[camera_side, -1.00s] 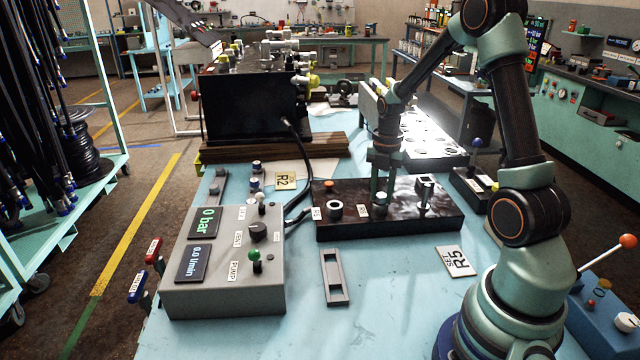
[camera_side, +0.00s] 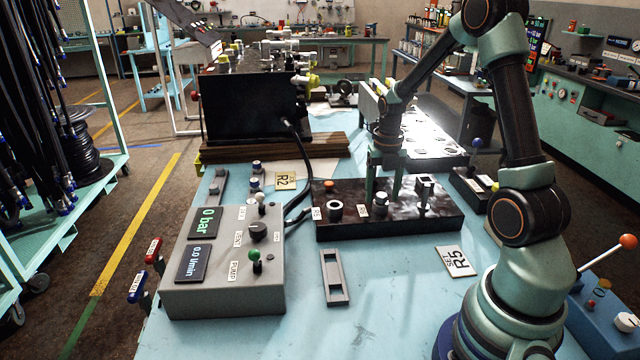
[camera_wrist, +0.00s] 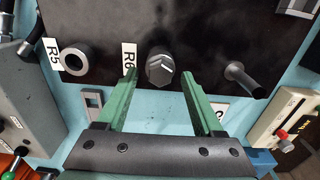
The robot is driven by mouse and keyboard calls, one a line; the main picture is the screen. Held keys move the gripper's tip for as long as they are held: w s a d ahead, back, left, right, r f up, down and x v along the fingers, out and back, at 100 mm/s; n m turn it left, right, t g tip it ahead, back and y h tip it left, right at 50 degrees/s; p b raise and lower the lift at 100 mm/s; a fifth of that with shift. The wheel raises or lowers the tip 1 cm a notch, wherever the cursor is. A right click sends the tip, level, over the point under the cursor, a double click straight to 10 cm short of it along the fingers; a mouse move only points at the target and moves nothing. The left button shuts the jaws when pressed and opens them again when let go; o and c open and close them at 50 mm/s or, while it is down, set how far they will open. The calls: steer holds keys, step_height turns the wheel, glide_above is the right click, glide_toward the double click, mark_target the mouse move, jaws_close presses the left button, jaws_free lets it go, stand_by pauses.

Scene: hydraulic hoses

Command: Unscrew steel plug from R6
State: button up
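The steel plug (camera_side: 380,204) sits upright in the dark manifold block (camera_side: 330,225), beside a white label (camera_side: 364,211). In the wrist view the plug's hex head (camera_wrist: 160,70) is next to the label R6 (camera_wrist: 129,57). My gripper (camera_side: 383,199) is above the block with one finger to each side of the plug. In the wrist view my gripper's fingertips (camera_wrist: 159,75) are spread with clear gaps to the hex head. It is open and holds nothing. How deep the tips reach beside the plug is hard to tell.
The open R5 port ring (camera_side: 335,209) is left of the plug, and an upright fitting (camera_side: 424,194) stands to its right. A grey control box (camera_side: 225,265) is at left.

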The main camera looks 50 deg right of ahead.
mark_target(380, 195)
steer(key=shift+r, duration=0.1)
step_height(380, 195, up, 12)
stand_by(0.5)
steer(key=f+m, duration=1.2)
steer(key=shift+w+f, duration=0.2)
steer(key=shift+f, duration=0.05)
stand_by(0.6)
